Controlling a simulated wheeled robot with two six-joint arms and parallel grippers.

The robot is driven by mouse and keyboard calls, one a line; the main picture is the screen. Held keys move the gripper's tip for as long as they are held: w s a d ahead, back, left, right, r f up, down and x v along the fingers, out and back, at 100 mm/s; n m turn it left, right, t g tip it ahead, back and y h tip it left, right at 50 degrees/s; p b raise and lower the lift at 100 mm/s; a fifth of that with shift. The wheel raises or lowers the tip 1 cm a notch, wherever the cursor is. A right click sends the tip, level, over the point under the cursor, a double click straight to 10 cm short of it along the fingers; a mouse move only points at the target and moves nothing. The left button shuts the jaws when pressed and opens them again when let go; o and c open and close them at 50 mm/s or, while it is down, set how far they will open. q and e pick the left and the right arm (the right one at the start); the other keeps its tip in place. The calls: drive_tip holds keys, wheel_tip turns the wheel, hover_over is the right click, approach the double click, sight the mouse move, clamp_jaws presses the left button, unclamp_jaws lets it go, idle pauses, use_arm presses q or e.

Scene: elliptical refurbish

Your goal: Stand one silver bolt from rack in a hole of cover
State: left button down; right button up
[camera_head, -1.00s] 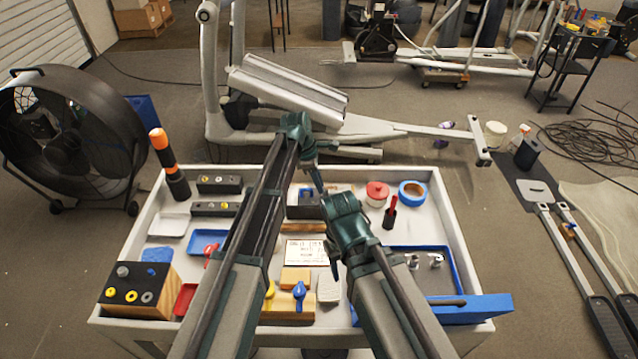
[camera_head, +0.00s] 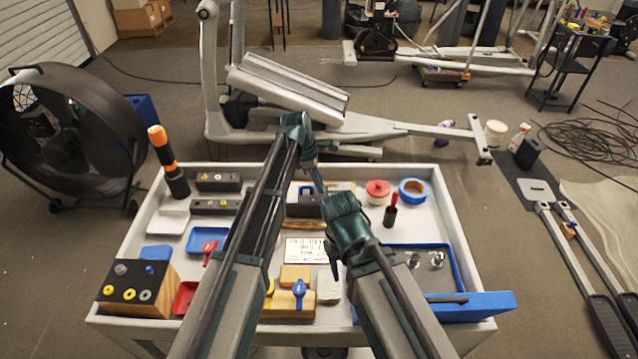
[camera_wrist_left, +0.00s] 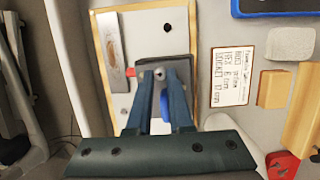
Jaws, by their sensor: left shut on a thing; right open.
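My left gripper (camera_head: 318,187) is above the back middle of the trolley top. In the left wrist view its fingers (camera_wrist_left: 160,78) are shut on a small silver bolt (camera_wrist_left: 160,73), mostly hidden between them. Behind the fingertips lies a dark block (camera_wrist_left: 178,70) on a pale, wood-edged board (camera_wrist_left: 145,25) with a dark hole; this may be the cover. I cannot tell whether the bolt touches the block. Two black blocks (camera_head: 218,182) with small round tops at the back left may be the rack. My right gripper (camera_head: 335,268) is open and empty, low at centre, partly hidden by its arm.
A blue-rimmed tray (camera_head: 458,272) is at right. A red-lidded pot (camera_head: 377,190) and blue tape roll (camera_head: 413,190) are at back right. A wooden block with knobs (camera_head: 165,285) is at front left. A written card (camera_head: 305,252) lies in the middle.

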use_arm(q)
drive_tip(key=c, duration=0.7)
unclamp_jaws()
drive_tip(key=shift+c, duration=0.2)
drive_tip(key=shift+r, duration=0.1)
drive_tip(key=p+v, duration=1.3)
drive_tip(key=shift+r, duration=0.3)
drive_tip(key=shift+s, duration=0.1)
drive_tip(key=s+a+f+m+y+b, duration=0.1)
drive_tip(key=s+f+m+y+b, duration=0.1)
drive_tip(key=s+m, duration=0.9)
drive_tip(key=s+f+m+y+b, duration=0.2)
drive_tip(key=s+m, duration=0.8)
drive_tip(key=s, duration=0.7)
drive_tip(key=shift+s+a+f+m, duration=0.35)
drive_tip(key=shift+s+f+m, duration=0.05)
drive_tip(key=shift+f, duration=0.35)
